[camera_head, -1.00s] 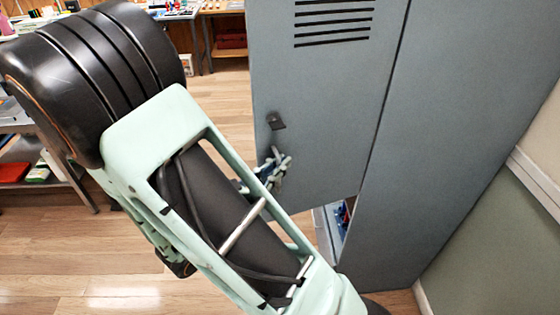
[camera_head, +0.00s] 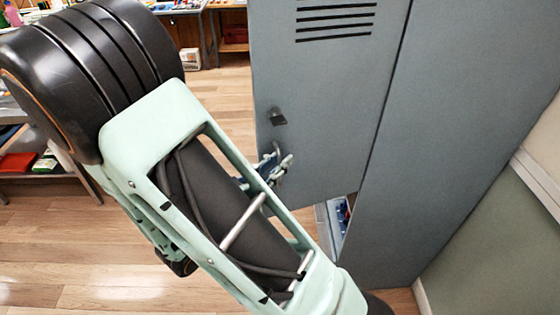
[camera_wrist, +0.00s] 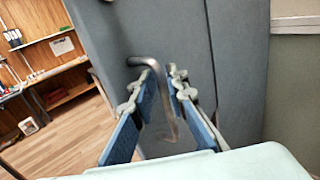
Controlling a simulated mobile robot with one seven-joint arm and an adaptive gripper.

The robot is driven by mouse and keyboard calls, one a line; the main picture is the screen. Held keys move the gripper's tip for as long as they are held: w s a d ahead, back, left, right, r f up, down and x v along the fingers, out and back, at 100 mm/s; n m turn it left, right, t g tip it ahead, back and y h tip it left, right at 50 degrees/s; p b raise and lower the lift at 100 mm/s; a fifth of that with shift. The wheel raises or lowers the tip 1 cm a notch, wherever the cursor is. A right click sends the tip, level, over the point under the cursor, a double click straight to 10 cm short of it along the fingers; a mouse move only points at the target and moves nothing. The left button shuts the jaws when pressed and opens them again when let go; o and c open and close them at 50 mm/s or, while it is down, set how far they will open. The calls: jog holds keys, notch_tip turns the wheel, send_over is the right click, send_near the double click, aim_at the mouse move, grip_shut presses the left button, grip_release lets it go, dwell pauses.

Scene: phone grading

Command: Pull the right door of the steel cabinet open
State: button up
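The steel cabinet's right door (camera_head: 325,95) is a grey-blue panel with dark vent slots. It stands swung out, and part of the interior shows below its lower edge. Its dark handle (camera_head: 278,117) is near the free edge. In the head view my gripper (camera_head: 284,162) is just below the handle, partly hidden by my arm.
The cabinet side (camera_head: 460,140) stands close to the wall (camera_head: 500,225) at right. Blue and white items (camera_head: 340,214) show inside the cabinet. A low shelf (camera_head: 50,178) with red and green items is at left. Wooden floor (camera_head: 222,95) is clear left of the door.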

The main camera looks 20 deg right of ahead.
jog(key=shift+s, duration=0.1)
jog(key=v, duration=1.2)
dwell(0.4)
